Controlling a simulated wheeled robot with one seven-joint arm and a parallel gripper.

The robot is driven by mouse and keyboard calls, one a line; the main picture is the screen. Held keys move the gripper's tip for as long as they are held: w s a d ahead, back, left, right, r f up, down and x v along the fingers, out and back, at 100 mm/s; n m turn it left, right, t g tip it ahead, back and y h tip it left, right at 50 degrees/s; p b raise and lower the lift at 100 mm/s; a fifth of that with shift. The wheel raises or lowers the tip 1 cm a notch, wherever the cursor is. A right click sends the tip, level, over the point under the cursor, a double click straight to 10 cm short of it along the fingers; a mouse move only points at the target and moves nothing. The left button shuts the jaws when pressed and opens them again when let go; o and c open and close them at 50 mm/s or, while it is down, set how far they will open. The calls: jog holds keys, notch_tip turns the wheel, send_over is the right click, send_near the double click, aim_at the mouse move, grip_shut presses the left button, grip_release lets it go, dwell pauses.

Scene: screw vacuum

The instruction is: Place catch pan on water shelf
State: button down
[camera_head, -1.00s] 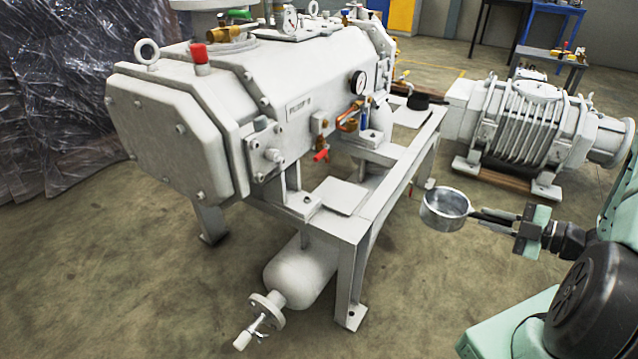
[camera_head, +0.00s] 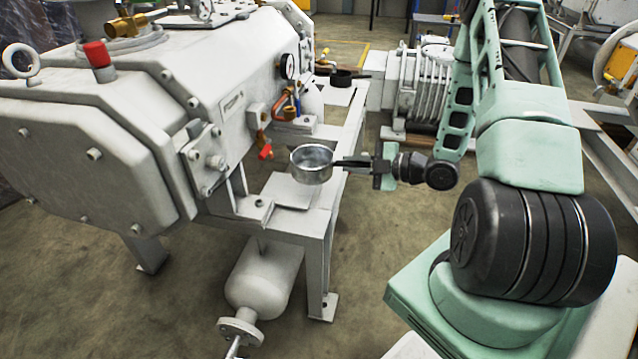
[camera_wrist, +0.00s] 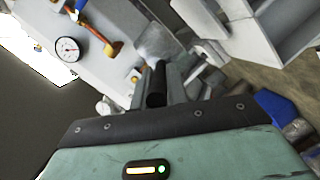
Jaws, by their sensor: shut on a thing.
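The catch pan (camera_head: 312,174) is a small round metal pan, open at the top and about level. My gripper (camera_head: 350,163) is shut on its short side handle, to the right of the pan. In the wrist view the handle (camera_wrist: 157,85) lies between the fingers, and a grey surface past it looks like the pan (camera_wrist: 155,42). The water shelf seems to be the flat grey plate (camera_head: 288,194) on the machine's frame. In the head view the pan overlaps this plate's back right part and appears above it; the height of the gap is unclear.
A red-handled valve (camera_head: 265,152) and a copper pipe (camera_head: 284,104) stick out left of the pan. A gauge (camera_head: 290,66) sits above. A dark round pan (camera_head: 342,77) rests on a plate farther back. The frame leg (camera_head: 318,275) and a white tank (camera_head: 262,280) are below.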

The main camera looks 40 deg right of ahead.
aim_at(332, 168)
jog(key=w+a, duration=0.1)
jog(key=w, duration=0.1)
jog(key=w+a, duration=0.2)
jog(key=w+a+b, duration=0.1)
jog(key=w+a, duration=0.1)
jog(key=shift+w, duration=0.15)
notch_tip(332, 168, down, 3)
jog(key=shift+d+r+b, duration=0.1)
jog(key=shift+r+b, duration=0.1)
jog(key=shift+b, duration=0.25)
notch_tip(332, 168, down, 4)
jog(key=shift+f+b, duration=0.1)
jog(key=shift+b, duration=0.75)
jog(key=shift+w+f, duration=0.15)
jog(key=shift+f, duration=0.05)
jog(key=shift+r, duration=0.15)
jog(key=shift+f, duration=0.25)
jog(key=c, duration=1.4)
grip_release()
jog(key=shift+r, duration=0.1)
